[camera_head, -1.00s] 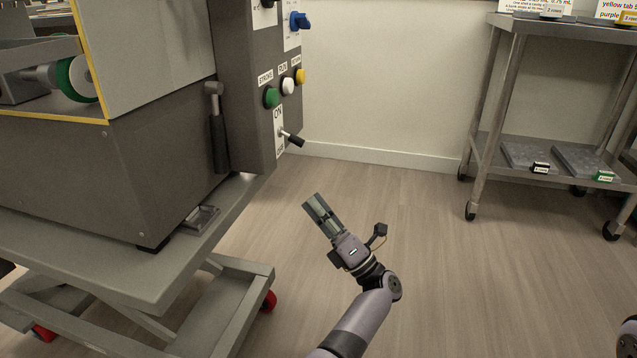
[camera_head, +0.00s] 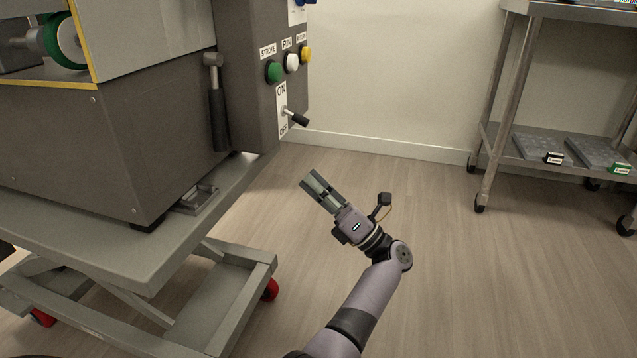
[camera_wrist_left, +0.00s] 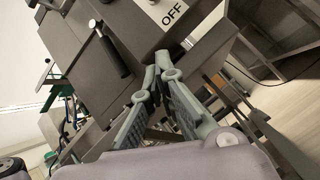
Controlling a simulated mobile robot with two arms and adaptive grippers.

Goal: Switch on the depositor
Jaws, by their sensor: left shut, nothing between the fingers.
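The depositor (camera_head: 110,140) is a large grey machine at the left of the head view. On its control panel sits a toggle switch (camera_head: 297,117) with a black-tipped lever, on a white plate marked ON above and OFF below. The lever sticks out to the right and slightly down. My left gripper (camera_head: 309,180) is shut and empty, below the switch and apart from it. In the left wrist view the closed fingers (camera_wrist_left: 157,75) point toward the panel just below the OFF label (camera_wrist_left: 172,14); the lever is not clearly seen there. My right gripper is not in view.
Green (camera_head: 274,72), white (camera_head: 291,63) and yellow (camera_head: 306,55) buttons sit above the switch. A black-handled lever (camera_head: 217,115) hangs on the machine's side. The machine stands on a grey lift cart (camera_head: 150,270). A steel shelf (camera_head: 560,130) stands at right; the floor between is clear.

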